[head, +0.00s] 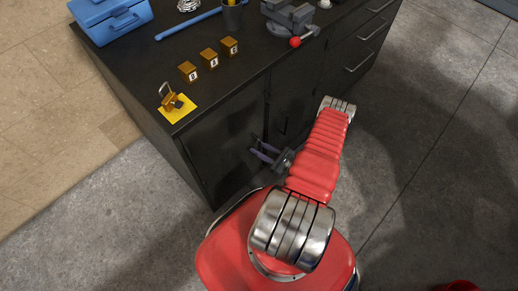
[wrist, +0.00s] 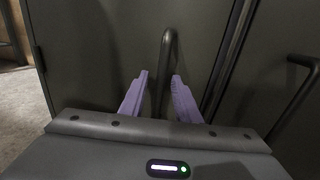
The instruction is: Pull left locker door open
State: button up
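The left locker door (head: 222,152) is a dark panel at the near left of the black workbench front, and it looks closed. It also fills most of the wrist view (wrist: 95,55). Its dark bar handle (wrist: 168,60) stands upright in the wrist view, between the purple fingers of my gripper (wrist: 160,92). The fingers are apart, with gaps visible on both sides of the handle. In the head view my gripper (head: 263,153) is low in front of the door's right part, and the handle there is hard to make out.
A second locker door with its own handle (wrist: 297,92) is to the right. Drawers (head: 365,45) are farther right. On the workbench top (head: 170,60) are a padlock (head: 170,98) on a yellow note, lettered blocks (head: 209,58), a vise (head: 288,18) and a blue toolbox (head: 112,18). The floor is clear.

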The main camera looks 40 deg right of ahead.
grip_shut()
dwell(0.4)
jog(key=shift+a, duration=0.1)
jog(key=shift+s, duration=0.2)
